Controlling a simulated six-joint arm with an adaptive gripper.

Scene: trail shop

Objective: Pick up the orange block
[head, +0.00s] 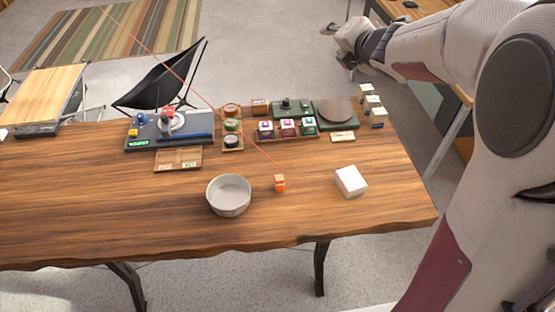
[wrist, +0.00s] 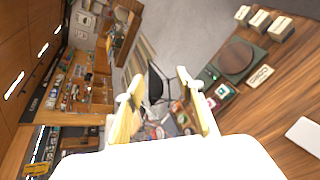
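The orange block (head: 279,183) is small and stands on the wooden table, right of the round bowl and left of a white block. I do not see it in the wrist view. My gripper (wrist: 158,82) is open and empty in the wrist view, its two yellow-padded fingers spread apart. In the head view my arm reaches in from the right, and its end is up beyond the table's far right, well away from the orange block.
A grey-white bowl (head: 229,207) and a white block (head: 350,182) flank the orange block on the wooden table (head: 100,215). Behind are a wooden tray (head: 178,168), several small boxes and a green board with a brown disc (head: 335,111). The front table strip is clear.

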